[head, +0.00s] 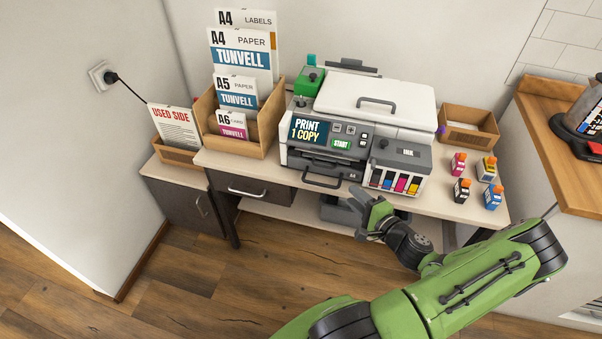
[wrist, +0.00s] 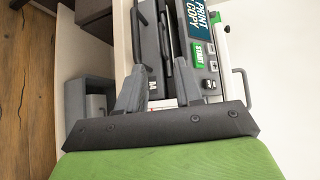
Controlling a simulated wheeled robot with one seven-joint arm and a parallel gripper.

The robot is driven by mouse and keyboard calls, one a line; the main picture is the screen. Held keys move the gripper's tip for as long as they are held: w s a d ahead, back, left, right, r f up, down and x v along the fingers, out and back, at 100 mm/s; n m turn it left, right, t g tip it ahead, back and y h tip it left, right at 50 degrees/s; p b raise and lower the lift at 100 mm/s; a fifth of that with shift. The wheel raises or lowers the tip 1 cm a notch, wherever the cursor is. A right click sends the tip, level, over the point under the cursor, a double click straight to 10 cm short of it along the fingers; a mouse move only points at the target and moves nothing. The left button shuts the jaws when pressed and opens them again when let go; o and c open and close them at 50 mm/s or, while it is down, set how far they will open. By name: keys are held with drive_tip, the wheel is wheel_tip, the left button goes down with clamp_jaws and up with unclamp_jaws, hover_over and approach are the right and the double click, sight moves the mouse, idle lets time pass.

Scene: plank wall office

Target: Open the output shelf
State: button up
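The printer (head: 350,125) stands on the desk with its white lid down. Its dark output shelf (head: 318,164) sits in the front, below the PRINT 1 COPY screen, and looks pushed in. A dark bar handle (head: 322,183) juts out just below it, beside an A4 mark. My gripper (head: 368,206) is in front of and below the printer, right of that handle. In the wrist view my gripper (wrist: 160,68) has its fingers apart with nothing held between them. The printer front (wrist: 197,75) shows beyond the fingers; the fingers hide part of it.
Several ink bottles (head: 463,189) stand on the desk at right. A paper holder (head: 262,140) stands left. A desk drawer (head: 249,186) and a grey bin (wrist: 88,105) are below. Floor in front is clear.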

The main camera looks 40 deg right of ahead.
drive_tip(key=shift+h, duration=0.3)
drive_tip(key=x, duration=0.5)
drive_tip(key=b+x, duration=0.1)
drive_tip(key=x, duration=0.9)
drive_tip(key=shift+w+d+f+b, duration=0.15)
drive_tip(key=shift+w+d+b, duration=0.05)
drive_tip(key=shift+d+b, duration=0.2)
clamp_jaws()
